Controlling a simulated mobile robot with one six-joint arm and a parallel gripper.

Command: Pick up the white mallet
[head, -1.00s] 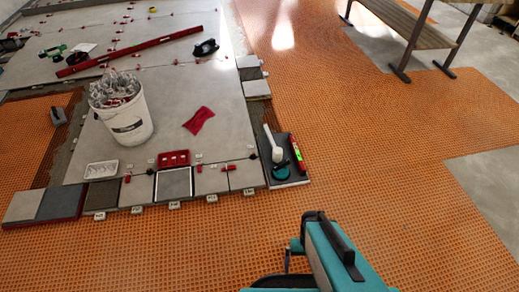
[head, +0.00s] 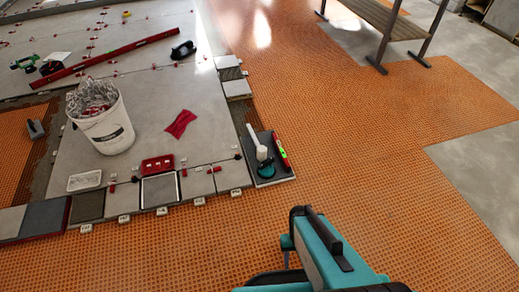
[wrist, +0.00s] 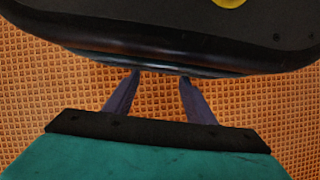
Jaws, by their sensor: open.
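The white mallet (head: 260,148) lies on a dark tile (head: 272,178) at the right corner of the tiled area in the head view. Its handle points away from me, and its head is at the near end, beside a teal round tool (head: 266,170). My gripper (wrist: 160,76) shows in the wrist view with two thin fingers apart and nothing between them, over orange matting. The mallet is not in the wrist view. In the head view my teal arm is at the bottom, nearer to me than the mallet; its fingers cannot be made out there.
A red and green level (head: 280,151) lies right beside the mallet. A white bucket (head: 112,134), a red cloth (head: 180,124) and a red tray (head: 158,165) are to the left. A bench (head: 385,22) stands at the back right. The orange matting (head: 370,170) is clear.

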